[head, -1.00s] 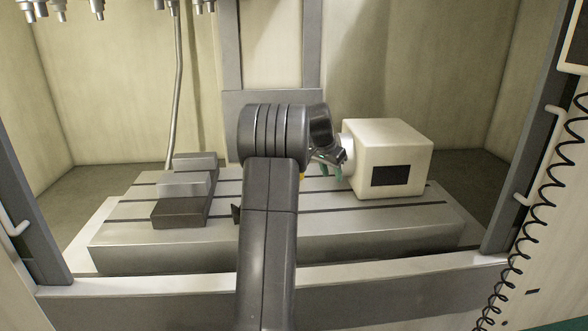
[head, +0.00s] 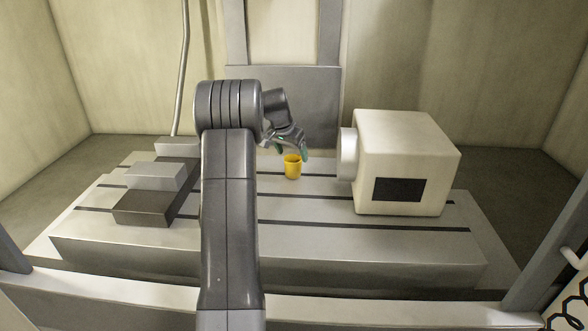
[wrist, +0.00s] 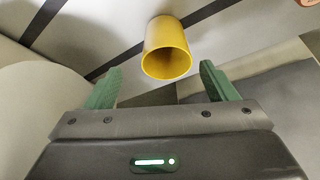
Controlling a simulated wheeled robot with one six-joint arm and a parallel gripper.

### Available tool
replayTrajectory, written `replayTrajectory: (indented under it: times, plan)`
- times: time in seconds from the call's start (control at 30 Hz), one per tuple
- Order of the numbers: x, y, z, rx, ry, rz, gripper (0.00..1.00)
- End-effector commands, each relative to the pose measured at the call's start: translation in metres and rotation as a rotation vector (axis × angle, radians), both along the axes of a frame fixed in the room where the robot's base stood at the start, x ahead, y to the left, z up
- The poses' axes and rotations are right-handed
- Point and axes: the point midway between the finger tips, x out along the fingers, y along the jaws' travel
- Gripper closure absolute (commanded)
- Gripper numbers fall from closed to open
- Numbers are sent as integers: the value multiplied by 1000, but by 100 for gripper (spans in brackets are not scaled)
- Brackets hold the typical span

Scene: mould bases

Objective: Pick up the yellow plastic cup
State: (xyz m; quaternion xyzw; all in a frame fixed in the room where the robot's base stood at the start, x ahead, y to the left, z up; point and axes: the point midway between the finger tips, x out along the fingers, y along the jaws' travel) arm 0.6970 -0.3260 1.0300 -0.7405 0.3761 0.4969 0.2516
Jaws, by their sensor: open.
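The yellow plastic cup (head: 292,168) stands upright on the slotted metal table, right of my arm in the head view. In the wrist view the cup (wrist: 166,50) is at the top middle, its open mouth facing the camera. My gripper (head: 292,150) is open and empty, just above the cup in the head view. In the wrist view its two green fingers (wrist: 158,82) are spread apart, with the cup showing beyond and between them. The cup does not appear to be touched by either finger.
A cream box-shaped unit with a dark panel (head: 440,165) stands to the right of the cup. Stepped metal blocks (head: 155,177) sit on the left of the slotted table (head: 330,243). A grey column (head: 322,100) rises behind. The table is bare between cup and front edge.

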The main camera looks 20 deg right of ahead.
Motion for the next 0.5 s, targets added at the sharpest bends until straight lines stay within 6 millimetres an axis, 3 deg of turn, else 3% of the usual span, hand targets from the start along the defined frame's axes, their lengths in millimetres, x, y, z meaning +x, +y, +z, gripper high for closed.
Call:
replayTrajectory:
  times: [0.1,0.37,0.5]
  plan:
    - [4,-6,-17,0,1,0,21]
    - [9,-11,-35,0,1,0,21]
    - [14,-15,-54,0,3,0,21]
